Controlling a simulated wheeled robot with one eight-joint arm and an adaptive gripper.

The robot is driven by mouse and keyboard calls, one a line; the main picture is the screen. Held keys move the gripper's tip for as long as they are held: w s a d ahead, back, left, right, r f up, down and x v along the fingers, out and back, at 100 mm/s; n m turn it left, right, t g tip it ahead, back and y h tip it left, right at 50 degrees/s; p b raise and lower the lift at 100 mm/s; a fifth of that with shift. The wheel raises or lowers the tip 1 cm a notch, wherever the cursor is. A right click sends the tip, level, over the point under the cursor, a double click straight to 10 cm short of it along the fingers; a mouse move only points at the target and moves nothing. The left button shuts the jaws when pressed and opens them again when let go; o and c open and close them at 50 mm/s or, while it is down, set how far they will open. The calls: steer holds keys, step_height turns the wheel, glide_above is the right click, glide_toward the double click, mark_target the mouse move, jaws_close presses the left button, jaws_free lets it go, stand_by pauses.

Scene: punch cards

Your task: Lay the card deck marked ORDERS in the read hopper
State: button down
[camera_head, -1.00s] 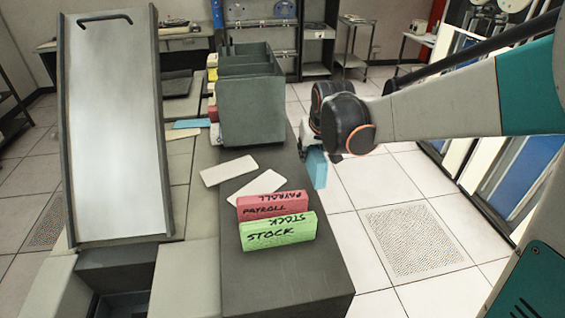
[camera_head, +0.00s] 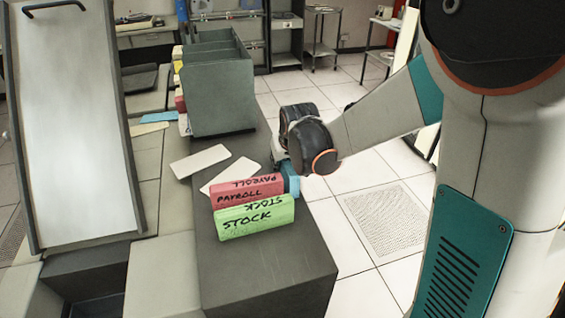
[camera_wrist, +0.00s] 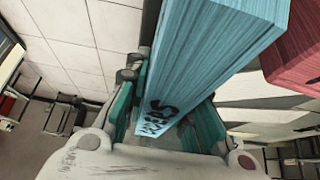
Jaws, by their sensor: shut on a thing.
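My gripper (camera_wrist: 165,128) is shut on a blue card deck (camera_wrist: 205,65) with black lettering, only partly readable, in the wrist view. In the head view the blue deck (camera_head: 291,178) shows only as a small part between my gripper (camera_head: 292,164) and the red deck, at the counter's right edge. I cannot tell whether it touches the counter. The red PAYROLL deck (camera_head: 240,193) stands beside the green STOCK deck (camera_head: 255,217). A sloped metal chute (camera_head: 75,120) with raised sides and a dark handle stands at left; I cannot tell whether it is the read hopper.
A grey compartmented bin (camera_head: 220,100) stands farther back on the dark counter (camera_head: 265,275). Two pale cards (camera_head: 200,162) lie between it and the decks. The counter front is clear. Tiled floor (camera_head: 350,180) lies to the right.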

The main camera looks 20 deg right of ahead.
steer(key=c, duration=1.8)
jaws_free()
steer(key=shift+f, duration=0.15)
steer(key=o, duration=0.4)
steer(key=shift+o, duration=0.2)
